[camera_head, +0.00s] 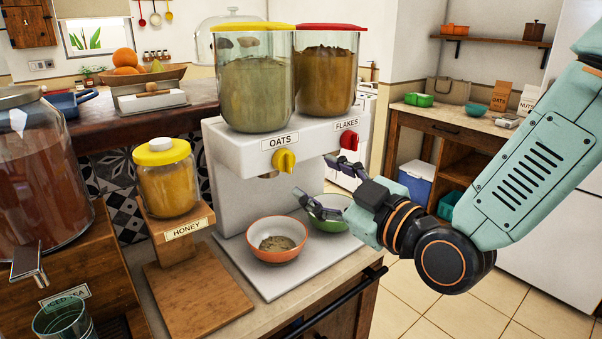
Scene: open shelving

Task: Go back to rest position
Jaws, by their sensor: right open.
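My right gripper (322,182) reaches in from the right on a mint-green arm. Its dark fingers are spread, open and empty, in front of the cereal dispenser, below the flakes side and above the green bowl. My left gripper is not in view. The white dispenser (228,158) carries an oats container with a yellow knob (283,161) and a flakes container with a red knob (349,140). An orange bowl (277,246) with some oats in it stands on the dispenser's base. A green bowl (328,222) stands behind it, partly hidden by the gripper.
A honey jar (167,190) on a wooden stand and an iced tea dispenser (40,175) with a glass (62,318) stand at the left. A counter (455,125) with boxes stands at the back right. Tiled floor (470,312) is open at the lower right.

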